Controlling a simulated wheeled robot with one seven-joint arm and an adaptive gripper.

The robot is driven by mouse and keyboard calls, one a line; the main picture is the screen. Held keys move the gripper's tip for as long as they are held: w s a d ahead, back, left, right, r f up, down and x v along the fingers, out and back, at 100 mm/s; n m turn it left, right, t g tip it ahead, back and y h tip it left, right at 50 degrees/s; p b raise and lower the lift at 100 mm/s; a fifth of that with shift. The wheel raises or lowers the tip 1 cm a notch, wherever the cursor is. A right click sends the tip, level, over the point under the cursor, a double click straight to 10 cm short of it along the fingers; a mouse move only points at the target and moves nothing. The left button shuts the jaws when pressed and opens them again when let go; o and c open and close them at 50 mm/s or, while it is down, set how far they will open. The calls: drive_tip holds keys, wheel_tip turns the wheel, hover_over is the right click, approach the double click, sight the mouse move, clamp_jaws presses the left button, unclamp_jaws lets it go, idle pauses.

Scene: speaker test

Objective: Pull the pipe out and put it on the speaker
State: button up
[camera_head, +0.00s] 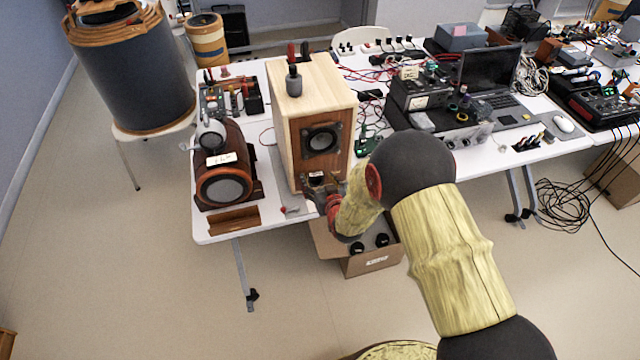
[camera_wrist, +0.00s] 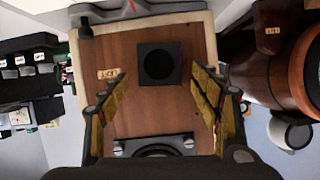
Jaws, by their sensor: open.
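The wooden speaker (camera_head: 312,85) stands upright on the white table, its brown front facing me with a round driver. Low on that front is the pipe's dark square end (camera_wrist: 160,64), set in the panel; how deep the pipe runs is hidden. In the head view the port area is partly covered by my gripper (camera_head: 325,194). In the wrist view my gripper (camera_wrist: 160,92) is open and empty, with one yellow finger on each side of the pipe's end, apart from it. The picture there is upside down, with the driver (camera_wrist: 155,150) at the bottom.
A dark grey rounded object (camera_head: 294,82) stands on the speaker's top, near the front. A brown wooden speaker (camera_head: 224,172) with a round cone stands close on the left. Electronics and a laptop (camera_head: 490,72) crowd the right. An open cardboard box (camera_head: 372,262) sits below the table edge.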

drive_tip(key=c, duration=0.3)
drive_tip(key=c, duration=1)
idle(0.4)
drive_tip(key=shift+c, duration=0.2)
drive_tip(key=shift+s, duration=0.1)
drive_tip(key=s+d, duration=0.2)
drive_tip(key=s, duration=0.6)
drive_tip(key=shift+s+d, duration=0.35)
drive_tip(key=shift+s, duration=0.05)
idle(1.5)
drive_tip(key=shift+r, duration=0.1)
